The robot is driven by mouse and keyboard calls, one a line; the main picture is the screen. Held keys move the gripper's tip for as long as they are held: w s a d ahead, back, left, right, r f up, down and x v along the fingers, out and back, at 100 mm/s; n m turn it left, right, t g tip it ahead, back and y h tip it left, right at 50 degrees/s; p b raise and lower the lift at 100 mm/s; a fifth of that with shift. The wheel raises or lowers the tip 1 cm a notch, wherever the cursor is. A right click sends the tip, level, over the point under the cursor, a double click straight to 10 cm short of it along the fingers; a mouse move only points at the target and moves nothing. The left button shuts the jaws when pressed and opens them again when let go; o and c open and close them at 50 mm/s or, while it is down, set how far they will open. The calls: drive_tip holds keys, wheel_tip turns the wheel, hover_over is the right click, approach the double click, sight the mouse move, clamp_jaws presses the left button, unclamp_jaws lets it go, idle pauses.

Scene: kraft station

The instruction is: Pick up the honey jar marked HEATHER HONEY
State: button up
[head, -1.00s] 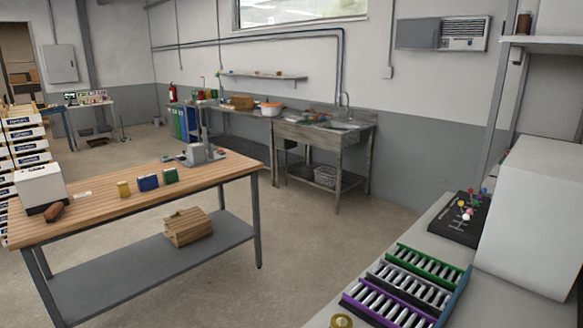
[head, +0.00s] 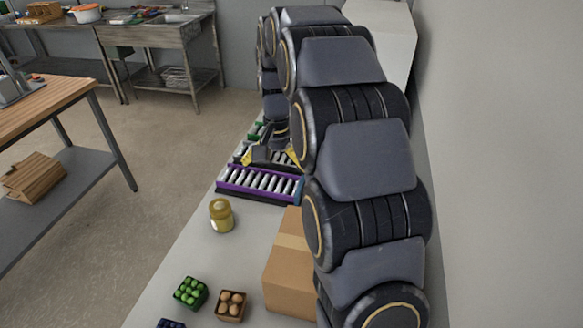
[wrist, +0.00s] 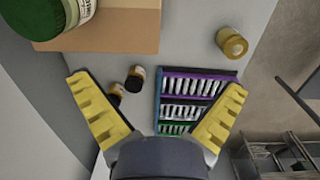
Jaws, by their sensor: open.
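No label reading HEATHER HONEY is legible. A yellow jar-like round item (head: 221,215) stands on the bench in the head view; it also shows top right in the wrist view (wrist: 232,42). Two small dark-lidded jars with pale labels, one nearer the middle (wrist: 135,79) and one to its left (wrist: 115,93), show between the fingers in the wrist view. A larger green-lidded jar (wrist: 85,12) is cut off at the top left. My gripper (head: 270,157) is open and empty above the bench by the roller racks; its yellow fingers spread wide in the wrist view (wrist: 156,86).
A purple-edged roller rack (head: 258,183) stands on the bench, other racks behind it. A cardboard box (head: 290,265) is beside my arm. Green items in a carton (head: 190,292) and brown eggs in a carton (head: 231,305) sit in front. A white box (head: 385,35) is at the back.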

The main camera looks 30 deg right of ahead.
drive_tip(key=w+d+f+m, duration=0.2)
drive_tip(key=w+d+f, duration=0.1)
drive_tip(key=d+f, duration=0.2)
drive_tip(key=w+d+f+m, duration=0.3)
drive_tip(key=d+f, duration=0.3)
drive_tip(key=d, duration=0.1)
drive_tip(key=w+d+f+m, duration=0.2)
drive_tip(key=w+d+f, duration=0.1)
drive_tip(key=d+f, duration=0.2)
drive_tip(key=shift+d+f+m+t, duration=0.35)
drive_tip(key=shift+d+m+t, duration=0.05)
drive_tip(key=shift+d, duration=0.35)
drive_tip(key=f, duration=0.7)
drive_tip(key=shift+s+f, duration=0.4)
drive_tip(key=c, duration=1.2)
